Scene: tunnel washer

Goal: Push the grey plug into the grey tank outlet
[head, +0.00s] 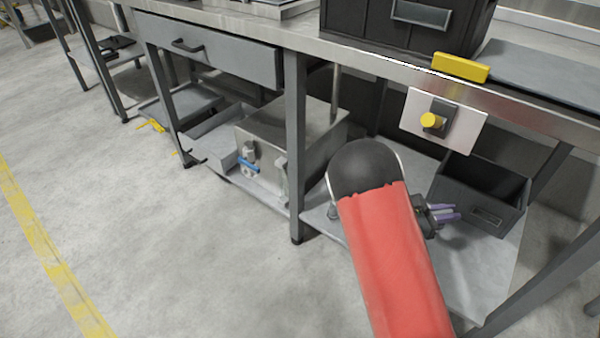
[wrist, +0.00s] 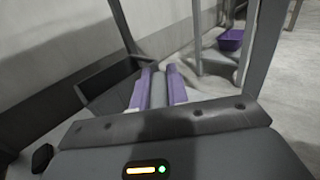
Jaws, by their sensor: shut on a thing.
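My gripper (head: 443,213) has purple fingers and is low on the right, over the lower shelf, beside the dark bin. In the wrist view its fingers (wrist: 160,84) are shut on the grey plug (wrist: 159,91), which shows as a grey strip between them. The steel tank (head: 280,150) stands on the lower shelf to the left, past a table leg. A small grey fitting (head: 250,150) and a blue valve handle (head: 247,163) are on its front. I cannot tell for sure which fitting is the grey outlet. The plug is well apart from the tank.
An open dark bin (head: 505,204) is right of my gripper. A table leg (head: 295,150) stands between my arm and the tank. Above are the worktop, a drawer (head: 210,57) and a panel with a yellow button (head: 432,121). The floor (head: 150,250) at left is clear.

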